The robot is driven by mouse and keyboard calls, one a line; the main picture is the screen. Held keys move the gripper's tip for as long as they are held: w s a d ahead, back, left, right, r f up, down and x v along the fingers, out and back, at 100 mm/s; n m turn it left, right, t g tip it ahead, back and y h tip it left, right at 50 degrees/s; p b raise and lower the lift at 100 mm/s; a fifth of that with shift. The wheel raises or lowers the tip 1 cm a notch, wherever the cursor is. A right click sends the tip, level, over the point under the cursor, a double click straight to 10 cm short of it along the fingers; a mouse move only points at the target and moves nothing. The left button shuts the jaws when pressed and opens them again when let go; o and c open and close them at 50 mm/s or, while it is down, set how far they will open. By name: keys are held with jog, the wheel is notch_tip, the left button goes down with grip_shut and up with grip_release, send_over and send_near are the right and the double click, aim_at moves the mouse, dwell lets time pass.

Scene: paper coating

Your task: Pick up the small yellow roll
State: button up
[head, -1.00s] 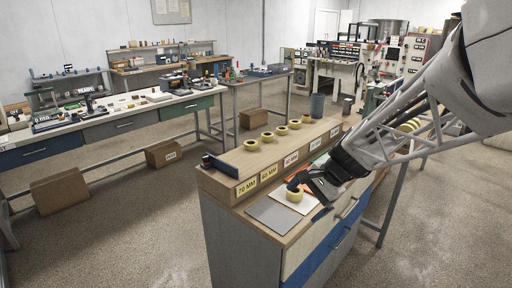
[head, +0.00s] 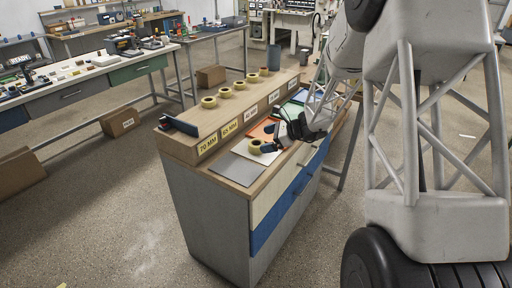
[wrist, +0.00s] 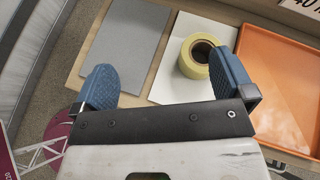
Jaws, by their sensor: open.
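The small yellow roll (head: 256,148) lies on a white sheet on the lower ledge of the cabinet. In the wrist view the roll (wrist: 186,69) lies flat, with its dark core facing up. My gripper (wrist: 165,82) is open and empty, with two blue pads. The right pad overlaps the roll's right edge in the picture; I cannot tell if they touch. The left pad is well to the left, over the grey sheet. In the head view my gripper (head: 273,139) is right beside the roll and hides part of it.
A grey sheet (wrist: 124,42) lies left of the white sheet (wrist: 163,87), and an orange tray (wrist: 270,80) lies right. Several larger yellow rolls (head: 209,102) stand on the raised shelf behind, above size labels (head: 208,144). A grey cylinder (head: 274,56) stands at its far end.

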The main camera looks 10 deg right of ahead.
aim_at(256, 147)
jog(key=w+d+f+m, duration=0.1)
jog(key=w+d+f+m+t, duration=0.1)
jog(key=w+f, duration=0.1)
jog(key=w+d+f+m+t, duration=0.1)
jog(key=w+f, duration=0.1)
jog(key=shift+d+f, duration=0.1)
jog(key=shift+d, duration=0.1)
jog(key=shift+x, duration=1.3)
jog(key=shift+a, duration=0.1)
jog(key=shift+x, duration=2.55)
jog(key=shift+c, duration=0.3)
jog(key=c, duration=0.9)
